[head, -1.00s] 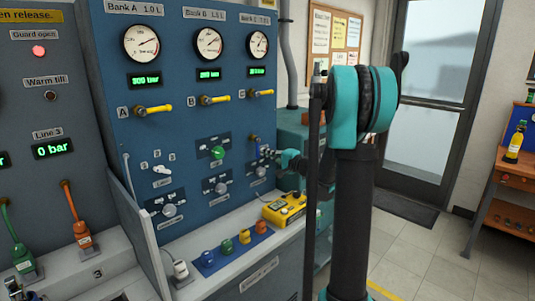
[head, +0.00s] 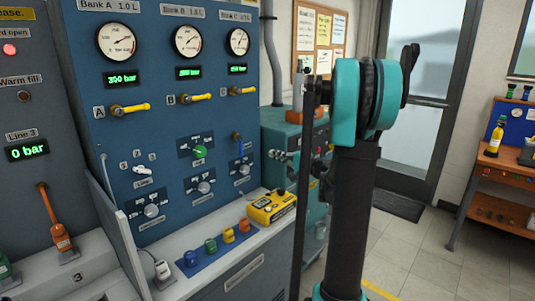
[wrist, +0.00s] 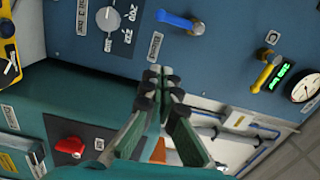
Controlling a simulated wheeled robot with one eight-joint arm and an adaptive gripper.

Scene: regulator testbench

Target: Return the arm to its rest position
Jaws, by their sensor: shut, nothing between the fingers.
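My gripper (wrist: 160,78) shows in the wrist view with its two dark-tipped, green-padded fingers together and nothing between them. It is in front of the blue panel's lower edge and the teal cabinet. My arm (head: 357,200), black with teal joints, stands upright at the right of centre in the head view. It hides part of the cabinet and doorway, and I cannot clearly make out the gripper there.
The blue panel (head: 215,120) has yellow levers and a blue lever (wrist: 180,21). The teal cabinet (wrist: 90,105) carries a red knob (wrist: 69,147). A yellow device (head: 271,206) sits on the ledge. Open floor (head: 425,250) lies right of my arm, before a workbench (head: 500,180).

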